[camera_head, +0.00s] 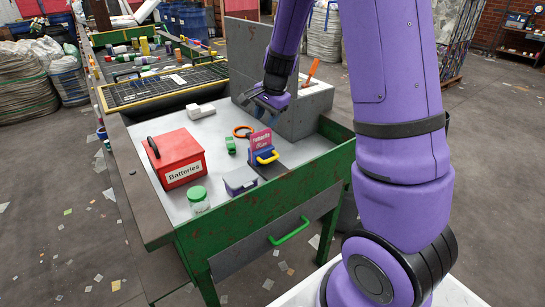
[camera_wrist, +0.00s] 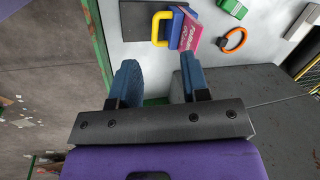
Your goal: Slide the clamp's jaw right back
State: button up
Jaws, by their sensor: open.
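What looks like the clamp is a dark blue block (camera_head: 258,171) with a yellow handle (camera_head: 267,157) on the pale tabletop. A pink printed card or booklet (camera_head: 261,142) stands upright against it. In the wrist view the yellow handle (camera_wrist: 157,28), the blue part (camera_wrist: 177,22) and the pink piece (camera_wrist: 190,33) show at the top, beyond my fingertips. My gripper (camera_head: 254,98) is above the table, behind and apart from the clamp. In the wrist view my gripper (camera_wrist: 159,72) has its blue fingers spread, with nothing between them. I cannot tell how far the jaw is along its slide.
A red Batteries box (camera_head: 181,160), a green-lidded jar (camera_head: 198,200), a grey-purple box (camera_head: 240,181), a green piece (camera_head: 231,146) and an orange ring (camera_head: 243,131) stand near the clamp. A grey upright panel (camera_head: 300,112) is close to my gripper. The belt (camera_head: 165,87) lies behind.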

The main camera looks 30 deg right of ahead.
aim_at(271, 158)
jog(key=w+d+f+m, duration=0.1)
jog(key=f, duration=0.5)
jog(key=w+d+f+m, duration=0.1)
jog(key=w+d+f, duration=0.1)
jog(key=f, duration=0.5)
jog(key=w+d+f+m+h, duration=0.1)
jog(key=f, duration=0.5)
jog(key=shift+w+d+f+g, duration=0.25)
jog(key=shift+w+d+g, duration=0.05)
jog(key=shift+d+g, duration=0.1)
grip_shut()
